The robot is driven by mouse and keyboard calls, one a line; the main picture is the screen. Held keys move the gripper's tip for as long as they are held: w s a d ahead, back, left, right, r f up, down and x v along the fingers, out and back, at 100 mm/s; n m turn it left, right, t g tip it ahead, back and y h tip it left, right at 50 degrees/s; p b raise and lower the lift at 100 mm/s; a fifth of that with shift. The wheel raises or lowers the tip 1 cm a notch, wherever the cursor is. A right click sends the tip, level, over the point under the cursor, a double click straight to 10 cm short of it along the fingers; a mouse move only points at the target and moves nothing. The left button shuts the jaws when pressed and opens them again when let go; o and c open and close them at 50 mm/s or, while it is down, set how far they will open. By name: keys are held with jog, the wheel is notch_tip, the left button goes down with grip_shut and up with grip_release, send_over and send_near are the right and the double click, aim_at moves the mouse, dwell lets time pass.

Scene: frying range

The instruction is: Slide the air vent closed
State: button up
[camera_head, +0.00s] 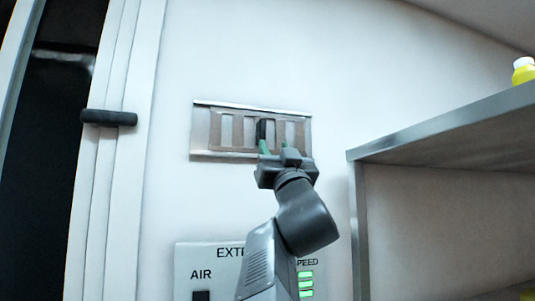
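The air vent (201,134) is a wide metal frame on the white wall, with rails along its top and bottom. A brown slotted slide plate (239,131) sits in it, with pale upright slots showing. The plate reaches close to the frame's right end, and a bare strip of the frame shows at its left. A dark upright knob (265,130) stands on the plate near the middle. My gripper (275,146) is just below the knob, its green-tipped fingers apart with a gap between them. I cannot tell whether they touch the knob; its lower end is partly hidden.
Below the vent is a control panel (192,261) with "AIR" and "SPEED" labels and green lights, partly hidden by my arm. A metal shelf (440,124) with a yellow bottle (524,71) stands at right. A door edge with a dark handle (108,118) is at left.

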aim_at(265, 129)
jog(key=shift+b+v, duration=0.35)
jog(key=shift+v, duration=1.45)
jog(key=p+x, duration=0.5)
jog(key=x, duration=0.9)
jog(key=shift+f, duration=0.1)
jog(key=shift+s+a, duration=0.25)
jog(key=shift+a, duration=0.35)
jog(key=shift+s+a, duration=0.25)
jog(key=shift+a, duration=0.35)
jog(key=shift+w+d, duration=0.2)
jog(key=shift+d, duration=0.2)
jog(key=shift+a, duration=0.15)
